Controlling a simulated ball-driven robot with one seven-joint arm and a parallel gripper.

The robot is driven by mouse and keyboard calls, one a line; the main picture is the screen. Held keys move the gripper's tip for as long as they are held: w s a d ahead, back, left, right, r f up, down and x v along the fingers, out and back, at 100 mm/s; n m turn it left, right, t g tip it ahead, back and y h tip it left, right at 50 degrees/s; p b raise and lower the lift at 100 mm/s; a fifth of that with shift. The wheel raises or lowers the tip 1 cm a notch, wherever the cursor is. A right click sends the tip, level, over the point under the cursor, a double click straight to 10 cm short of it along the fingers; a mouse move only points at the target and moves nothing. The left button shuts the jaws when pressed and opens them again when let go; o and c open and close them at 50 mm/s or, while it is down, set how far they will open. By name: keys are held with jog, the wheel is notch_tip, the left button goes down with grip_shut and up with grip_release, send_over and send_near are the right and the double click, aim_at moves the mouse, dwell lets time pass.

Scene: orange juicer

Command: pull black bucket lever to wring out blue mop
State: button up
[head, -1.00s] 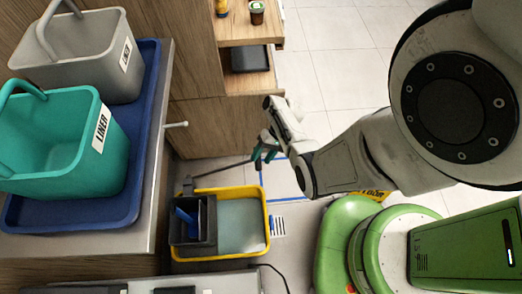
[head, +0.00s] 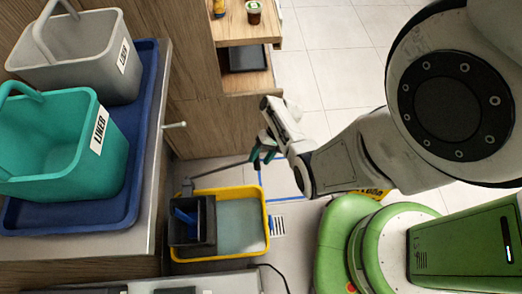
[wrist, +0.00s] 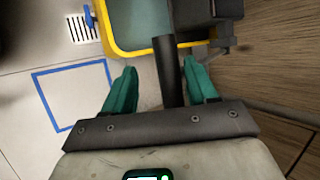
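The yellow bucket (head: 266,215) stands on the floor with a black wringer (head: 208,225) at its left side. The blue mop (head: 184,216) shows as a small blue piece inside the wringer. The black lever (head: 222,169) runs from the wringer toward my gripper (head: 263,154). In the wrist view, my gripper (wrist: 162,72) has its two green fingers apart, with the lever (wrist: 165,60) between them. Gaps show on both sides of the lever. The bucket's yellow rim (wrist: 140,52) is just beyond the fingertips. The mop cannot be made out for sure in the wrist view.
A counter at left holds a blue tray (head: 140,150) with a teal bin (head: 60,145) and a grey bin (head: 85,60). A wooden cabinet (head: 200,125) stands behind the bucket. A floor grate (head: 278,225) lies right of it. Tiled floor (head: 340,60) is open toward the back right.

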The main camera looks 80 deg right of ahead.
jog(key=p+v, duration=0.1)
jog(key=v, duration=0.9)
jog(key=shift+d+r, duration=0.2)
jog(key=shift+r, duration=0.05)
jog(key=shift+a, duration=0.1)
jog(key=w+a+r+n+g+h, duration=0.1)
jog(key=a+r+n+h, duration=0.2)
jog(key=a+r+n, duration=0.3)
jog(key=w+a+r+n+g+h, duration=0.1)
jog(key=a+r+n, duration=0.5)
jog(key=a, duration=0.8)
notch_tip(320, 180, up, 3)
jog(key=g+h, duration=0.1)
jog(key=h, duration=0.1)
jog(key=shift+w+a+h, duration=0.2)
jog(key=shift+a+h, duration=0.1)
jog(key=shift+h, duration=0.1)
jog(key=shift+r, duration=0.1)
